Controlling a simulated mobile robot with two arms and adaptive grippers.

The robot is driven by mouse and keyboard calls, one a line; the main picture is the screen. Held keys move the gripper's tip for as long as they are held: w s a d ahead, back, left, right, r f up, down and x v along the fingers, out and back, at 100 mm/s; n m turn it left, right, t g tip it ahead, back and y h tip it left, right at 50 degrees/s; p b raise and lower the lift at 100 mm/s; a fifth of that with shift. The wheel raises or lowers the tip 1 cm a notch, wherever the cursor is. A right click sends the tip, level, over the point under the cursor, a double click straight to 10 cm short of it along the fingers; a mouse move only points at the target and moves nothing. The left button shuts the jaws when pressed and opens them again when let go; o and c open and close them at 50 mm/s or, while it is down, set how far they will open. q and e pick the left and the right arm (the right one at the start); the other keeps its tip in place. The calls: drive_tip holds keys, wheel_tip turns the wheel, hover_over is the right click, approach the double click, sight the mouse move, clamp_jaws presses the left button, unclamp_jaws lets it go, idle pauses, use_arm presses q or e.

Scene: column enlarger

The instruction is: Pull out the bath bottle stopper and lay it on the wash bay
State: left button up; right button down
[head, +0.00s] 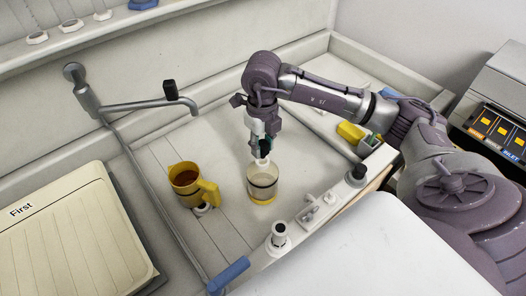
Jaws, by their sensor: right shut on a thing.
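My right gripper (262,150) points down in the middle of the pale bay and is shut on a small white piece, which looks like the stopper (262,161). It is right over a clear, open-looking vessel with a dark band and a yellow base, which looks like the bath bottle (262,184). I cannot tell whether the stopper still touches the bottle's rim. The bottle stands upright on the floor of what looks like the wash bay (228,232). My left gripper is not in view.
A yellow jug (189,184) with brown liquid stands left of the bottle. A grey swivel tap (135,104) reaches over the bay's back left. Knobs and a blue handle (229,275) line the front edge. A board marked "First" (70,235) lies at left.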

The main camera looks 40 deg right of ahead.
sight(263, 144)
wheel_tip(263, 144, up, 6)
drive_tip(key=p, duration=0.3)
drive_tip(key=shift+f, duration=0.1)
